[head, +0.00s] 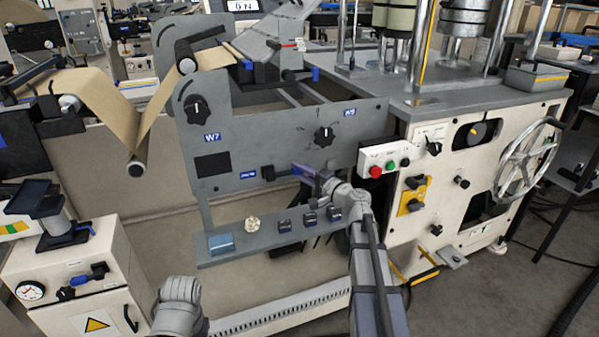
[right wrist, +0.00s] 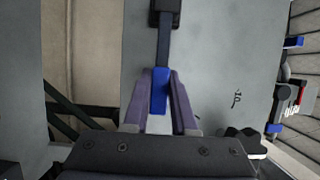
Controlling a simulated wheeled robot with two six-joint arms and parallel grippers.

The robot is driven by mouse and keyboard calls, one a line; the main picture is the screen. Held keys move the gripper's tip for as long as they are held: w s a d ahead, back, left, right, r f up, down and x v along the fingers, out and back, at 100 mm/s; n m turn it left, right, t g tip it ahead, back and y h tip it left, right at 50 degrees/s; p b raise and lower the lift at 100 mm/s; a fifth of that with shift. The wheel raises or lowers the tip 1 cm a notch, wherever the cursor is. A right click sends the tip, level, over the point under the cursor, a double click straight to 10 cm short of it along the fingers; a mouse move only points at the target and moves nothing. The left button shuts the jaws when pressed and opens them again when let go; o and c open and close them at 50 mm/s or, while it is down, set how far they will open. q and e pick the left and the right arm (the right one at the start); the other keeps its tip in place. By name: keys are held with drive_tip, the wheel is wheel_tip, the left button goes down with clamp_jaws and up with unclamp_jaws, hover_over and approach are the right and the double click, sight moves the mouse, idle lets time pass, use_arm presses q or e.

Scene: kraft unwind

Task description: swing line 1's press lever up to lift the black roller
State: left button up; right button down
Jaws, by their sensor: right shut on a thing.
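The press lever is on the grey machine side plate (head: 235,145). Its dark pivot block (head: 268,173) sits beside a small blue label, and the lever points roughly sideways to the right. My right gripper (head: 308,172) is at the lever's free end. In the right wrist view, its two fingers are shut on the blue lever handle (right wrist: 160,92), with the dark lever arm (right wrist: 163,45) running away to the pivot block (right wrist: 165,12). My left gripper is out of view.
Black knobs (head: 324,136) and a control box (head: 385,160) with red and green buttons are near my right arm. A shelf (head: 275,240) with small blocks runs below the lever. A handwheel (head: 527,158) stands at the right.

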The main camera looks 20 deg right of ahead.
drive_tip(key=shift+r+n+p, duration=0.3)
drive_tip(key=shift+r+p, duration=0.15)
drive_tip(key=shift+p, duration=0.25)
drive_tip(key=r+n+p, duration=0.2)
drive_tip(key=p, duration=0.1)
drive_tip(key=a+r+n+g+h+p, duration=0.1)
drive_tip(key=r+n+p, duration=0.1)
drive_tip(key=p, duration=0.2)
drive_tip(key=shift+g, duration=0.3)
drive_tip(key=a+r+n+h+p, duration=0.1)
drive_tip(key=p, duration=0.1)
drive_tip(key=a+r+n+g+p, duration=0.1)
drive_tip(key=n+p, duration=0.1)
drive_tip(key=p, duration=0.1)
drive_tip(key=shift+a+r+h, duration=0.2)
drive_tip(key=shift+r+h, duration=0.1)
drive_tip(key=shift+h, duration=0.1)
drive_tip(key=shift+a+r+n+h+p, duration=0.35)
drive_tip(key=shift+a+n+p, duration=0.25)
drive_tip(key=shift+n+p, duration=0.3)
drive_tip(key=shift+a+r+n+g+h+p, duration=0.25)
drive_tip(key=shift+a+n+g+h+p, duration=0.05)
drive_tip(key=shift+a+n+h+p, duration=0.45)
drive_tip(key=shift+a+n, duration=0.45)
drive_tip(key=shift+a+r+n+h+p, duration=0.1)
drive_tip(key=shift+a+n+h+p, duration=0.2)
drive_tip(key=shift+a+n+h, duration=0.3)
drive_tip(key=shift+a, duration=0.1)
